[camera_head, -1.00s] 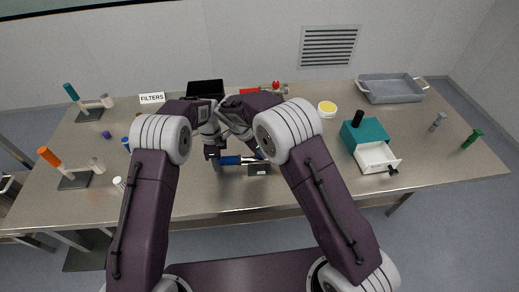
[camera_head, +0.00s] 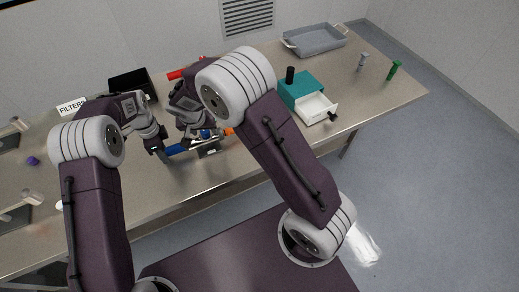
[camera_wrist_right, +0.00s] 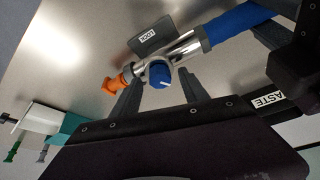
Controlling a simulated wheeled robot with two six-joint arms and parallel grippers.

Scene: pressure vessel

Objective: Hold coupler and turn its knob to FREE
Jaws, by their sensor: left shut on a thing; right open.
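The coupler is a silver tube (camera_wrist_right: 184,47) with a blue grip (camera_wrist_right: 240,24), an orange end (camera_wrist_right: 118,82) and a blue knob (camera_wrist_right: 160,73) with a pale mark. A dark plate reading LOCK (camera_wrist_right: 151,36) sits beside the tube. In the head view my left gripper (camera_head: 163,151) is shut on the blue grip (camera_head: 177,149), holding the coupler over the table's front part. My right gripper (camera_wrist_right: 160,86) is open, with its fingers on either side of the knob; I cannot tell whether they touch it. In the head view my right gripper (camera_head: 205,135) partly hides the coupler.
A teal box (camera_head: 300,86) with an open white drawer (camera_head: 315,108) stands to the right. A grey tray (camera_head: 315,40) is at the back. A black bin (camera_head: 131,83) and a FILTERS sign (camera_head: 72,106) stand at the back left.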

